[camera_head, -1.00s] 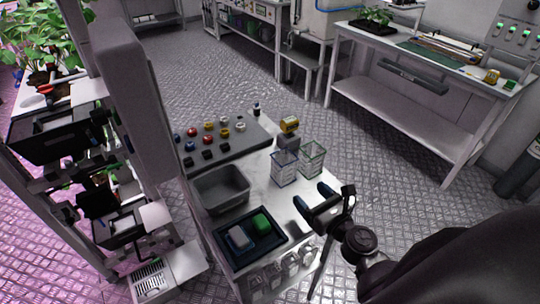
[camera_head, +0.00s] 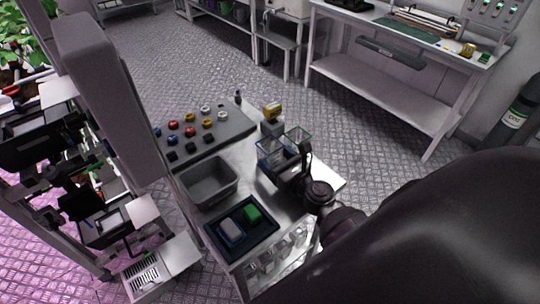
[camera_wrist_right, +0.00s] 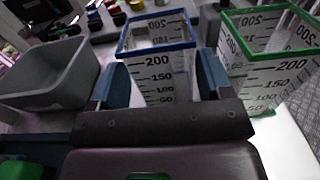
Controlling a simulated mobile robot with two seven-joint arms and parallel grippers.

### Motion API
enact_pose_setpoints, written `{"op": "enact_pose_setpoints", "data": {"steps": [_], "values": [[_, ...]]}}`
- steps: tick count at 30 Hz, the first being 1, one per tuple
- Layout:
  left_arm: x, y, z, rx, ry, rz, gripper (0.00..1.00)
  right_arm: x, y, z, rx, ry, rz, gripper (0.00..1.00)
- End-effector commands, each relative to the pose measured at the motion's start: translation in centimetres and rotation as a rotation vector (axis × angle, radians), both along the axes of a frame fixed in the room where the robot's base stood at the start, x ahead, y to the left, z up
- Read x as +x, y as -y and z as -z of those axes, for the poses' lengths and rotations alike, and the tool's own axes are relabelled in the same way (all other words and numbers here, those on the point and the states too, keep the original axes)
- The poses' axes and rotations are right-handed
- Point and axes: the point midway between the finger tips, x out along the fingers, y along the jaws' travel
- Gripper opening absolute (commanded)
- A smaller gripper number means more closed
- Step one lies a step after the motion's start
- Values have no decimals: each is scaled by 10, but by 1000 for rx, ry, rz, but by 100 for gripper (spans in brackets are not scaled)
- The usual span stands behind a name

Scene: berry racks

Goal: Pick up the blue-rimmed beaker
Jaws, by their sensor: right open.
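The blue-rimmed beaker (camera_wrist_right: 157,62) is a clear square beaker with black volume marks, standing upright on the white bench top. In the right wrist view it stands between the two blue fingers of my right gripper (camera_wrist_right: 161,80), one finger on each side, and the gripper is open. In the head view the beaker (camera_head: 268,152) is partly hidden behind my right gripper (camera_head: 281,168). The green-rimmed beaker (camera_wrist_right: 270,50) stands just to the right; it also shows in the head view (camera_head: 298,136). My left gripper is not in view.
A grey bin (camera_head: 208,182) stands left of the beakers. A dark tray (camera_head: 240,245) with a green and a pale block lies nearer. Several coloured knobs sit on a grey panel (camera_head: 215,140) behind.

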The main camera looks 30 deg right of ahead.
Motion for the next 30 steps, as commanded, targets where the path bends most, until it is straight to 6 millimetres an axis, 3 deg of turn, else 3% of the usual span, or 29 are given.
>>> {"op": "enact_pose_setpoints", "data": {"steps": [7, 17, 24, 30], "values": [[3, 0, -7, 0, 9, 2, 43, 32, -1, -2, 0, 1, -1, 72], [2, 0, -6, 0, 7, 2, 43, 38, -1, -1, -1, 1, -1, 72], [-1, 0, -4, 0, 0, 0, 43, 38, -1, -1, -1, 1, -1, 37], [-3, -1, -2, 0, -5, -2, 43, 38, -1, -2, -1, 1, -1, 36]]}}
